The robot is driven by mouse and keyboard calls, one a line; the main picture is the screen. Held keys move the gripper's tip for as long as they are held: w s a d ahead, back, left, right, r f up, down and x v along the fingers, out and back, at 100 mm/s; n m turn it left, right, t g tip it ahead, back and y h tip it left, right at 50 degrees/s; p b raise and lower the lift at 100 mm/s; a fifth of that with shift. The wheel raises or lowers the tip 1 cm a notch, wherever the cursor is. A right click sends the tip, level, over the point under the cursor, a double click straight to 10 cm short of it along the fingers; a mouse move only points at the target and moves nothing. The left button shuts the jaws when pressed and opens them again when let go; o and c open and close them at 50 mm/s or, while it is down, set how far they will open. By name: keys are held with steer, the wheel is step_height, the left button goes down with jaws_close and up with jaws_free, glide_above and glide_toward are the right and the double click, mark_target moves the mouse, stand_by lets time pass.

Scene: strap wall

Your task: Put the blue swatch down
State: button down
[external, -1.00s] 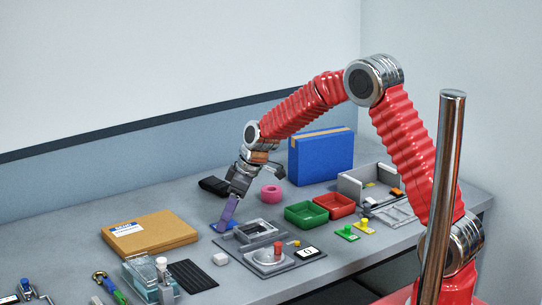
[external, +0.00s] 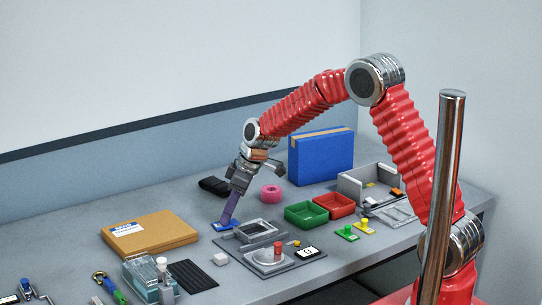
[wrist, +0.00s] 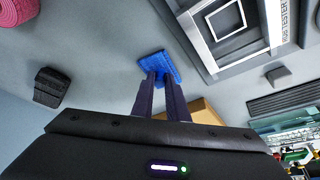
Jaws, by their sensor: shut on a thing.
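The blue swatch (external: 220,227) is at or just above the grey table, left of the grey tester; whether it touches the table I cannot tell. In the wrist view the swatch (wrist: 158,65) shows as a textured blue square at the tips of the jaws. My gripper (external: 227,221) points down, tilted, and is shut on the swatch. Its two dark purple fingers (wrist: 161,84) also show in the wrist view and cover part of the swatch's near edge.
The tester (external: 260,230) stands close on the right; its frame also shows in the wrist view (wrist: 210,50). A cardboard box (external: 150,234) lies to the left. A pink ring (external: 271,193) and a black pad (external: 213,186) lie behind. Green (external: 306,214) and red (external: 335,204) trays stand further right.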

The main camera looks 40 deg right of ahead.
step_height(320, 180, up, 9)
steer(key=shift+r, duration=0.15)
steer(key=shift+w, duration=0.15)
stand_by(0.5)
steer(key=w+d+m+t+h, duration=0.1)
steer(key=w+d+m, duration=0.6)
steer(key=w+d, duration=1.3)
steer(key=shift+w+d+r+t+h, duration=0.25)
steer(key=shift+d+h, duration=0.45)
steer(key=shift+d, duration=1.35)
steer(key=shift+s+f, duration=0.1)
steer(key=shift+f, duration=3)
steer(key=shift+f, duration=1.85)
